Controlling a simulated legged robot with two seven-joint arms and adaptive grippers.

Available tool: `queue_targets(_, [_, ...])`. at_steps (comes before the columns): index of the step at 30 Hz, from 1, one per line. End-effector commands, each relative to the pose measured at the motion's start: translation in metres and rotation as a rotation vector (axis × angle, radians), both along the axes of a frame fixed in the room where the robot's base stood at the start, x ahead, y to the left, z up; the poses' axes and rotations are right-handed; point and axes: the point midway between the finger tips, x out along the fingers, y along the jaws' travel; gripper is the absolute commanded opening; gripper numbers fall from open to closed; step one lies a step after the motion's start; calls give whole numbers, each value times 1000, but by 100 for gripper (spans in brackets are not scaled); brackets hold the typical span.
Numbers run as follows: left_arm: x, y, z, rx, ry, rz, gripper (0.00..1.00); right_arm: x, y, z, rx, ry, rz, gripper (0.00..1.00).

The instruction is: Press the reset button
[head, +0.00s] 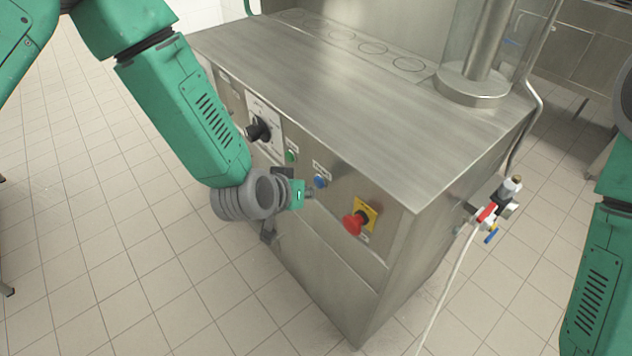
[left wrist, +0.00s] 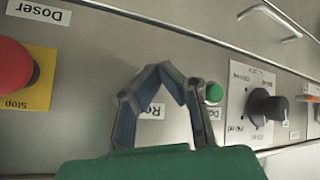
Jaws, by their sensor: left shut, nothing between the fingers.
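The blue button (head: 320,181) is on the front panel of the steel machine, between a green button (head: 291,156) and a red stop button (head: 353,224). My left gripper (head: 309,193) is shut and empty, just in front of the panel and close to the blue button. In the left wrist view my left gripper (left wrist: 161,68) has its fingertips together over a label starting "Re" (left wrist: 154,111). The blue button does not show there; the fingers seem to cover it. Whether the tips touch the button cannot be told. My right gripper is out of view.
A black rotary knob (head: 258,129) sticks out of the panel on the left; it also shows in the left wrist view (left wrist: 266,104). The red stop button (left wrist: 12,66) sits at the other side. A valve with hose (head: 488,212) is on the machine's right side.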

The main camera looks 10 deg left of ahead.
Motion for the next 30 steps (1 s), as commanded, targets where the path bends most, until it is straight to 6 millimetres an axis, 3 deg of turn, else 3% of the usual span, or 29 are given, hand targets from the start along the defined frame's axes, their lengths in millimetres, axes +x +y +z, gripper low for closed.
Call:
queue_targets(17, [-43,34,0,0,2,1,0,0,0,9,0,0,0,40])
queue_targets(30, [-46,36,0,-1,1,0,0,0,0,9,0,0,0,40])
